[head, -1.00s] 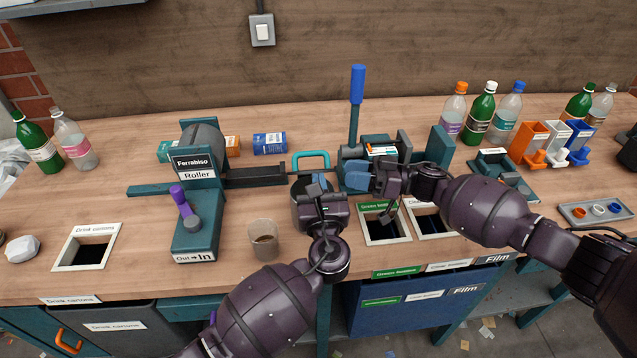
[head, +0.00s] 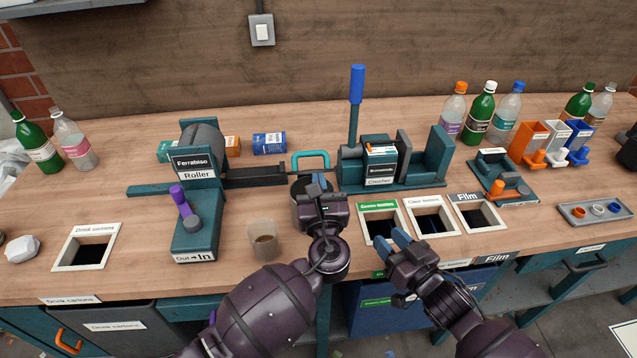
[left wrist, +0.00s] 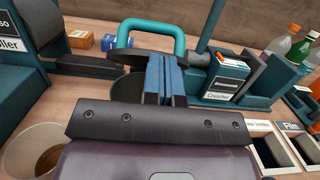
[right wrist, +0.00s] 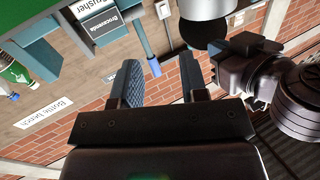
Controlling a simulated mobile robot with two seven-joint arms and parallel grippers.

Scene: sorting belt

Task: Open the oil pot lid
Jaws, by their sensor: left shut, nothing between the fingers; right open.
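The oil pot (head: 298,205) is a grey pot with a dark top, standing on the bench between the roller and the crusher and partly hidden by my left gripper. A teal loop handle (head: 311,154) rises at its back; it also shows in the left wrist view (left wrist: 152,28), behind dark round parts of the pot. I cannot tell from these whether the lid is raised. My left gripper (head: 316,183) is shut and empty, its blue fingers over the pot's top. My right gripper (head: 392,242) is open and empty, low before the green bottles hole.
The roller (head: 200,170) stands left of the pot and the crusher (head: 382,175), with its lever, right of it. A cup (head: 263,240) of brown liquid is close beside my left gripper. Labelled holes (head: 430,222) line the bench's front right. Bottles stand along the back right.

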